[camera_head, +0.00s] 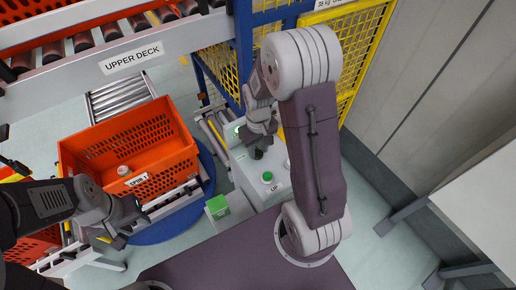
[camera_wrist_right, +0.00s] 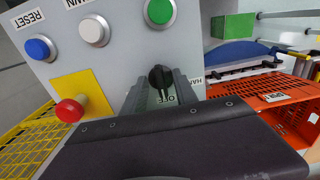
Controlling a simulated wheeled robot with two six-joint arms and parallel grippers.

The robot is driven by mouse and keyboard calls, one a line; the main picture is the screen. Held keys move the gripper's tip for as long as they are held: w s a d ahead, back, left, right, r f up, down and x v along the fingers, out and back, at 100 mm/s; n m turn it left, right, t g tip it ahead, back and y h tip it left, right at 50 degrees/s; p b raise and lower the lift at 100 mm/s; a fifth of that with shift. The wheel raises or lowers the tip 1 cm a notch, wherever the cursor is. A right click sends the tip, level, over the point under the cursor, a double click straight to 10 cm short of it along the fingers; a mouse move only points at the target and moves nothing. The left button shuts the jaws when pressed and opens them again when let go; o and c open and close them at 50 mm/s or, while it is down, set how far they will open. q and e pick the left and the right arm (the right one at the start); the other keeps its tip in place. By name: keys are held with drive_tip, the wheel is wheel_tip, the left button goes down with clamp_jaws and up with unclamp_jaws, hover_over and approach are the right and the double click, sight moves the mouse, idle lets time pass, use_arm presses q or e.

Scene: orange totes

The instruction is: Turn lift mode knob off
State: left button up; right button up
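The black lift mode knob (camera_wrist_right: 161,78) is on the grey control panel (camera_wrist_right: 110,65), near the middle of the right wrist view, under a green button. Part of an upside-down "OFF" label shows beside it. My right gripper (camera_wrist_right: 163,90) is at the panel with its fingers apart, one on each side of the knob and label; contact cannot be told. In the head view my right gripper (camera_head: 258,148) reaches down onto the control box (camera_head: 245,185) and partly hides the knob. My left gripper (camera_head: 128,225) is beside the orange tote, away from the panel; its finger gap is unclear.
A green UP button (camera_head: 267,177), a white button (camera_wrist_right: 95,31), a blue RESET button (camera_wrist_right: 39,47) and a red emergency stop (camera_wrist_right: 71,109) surround the knob area. An orange tote (camera_head: 130,150) stands on the conveyor. A yellow mesh fence (camera_head: 360,60) rises behind.

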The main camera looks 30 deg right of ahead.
sight(258, 151)
wheel_tip(258, 151, up, 9)
drive_tip(key=shift+b, duration=0.3)
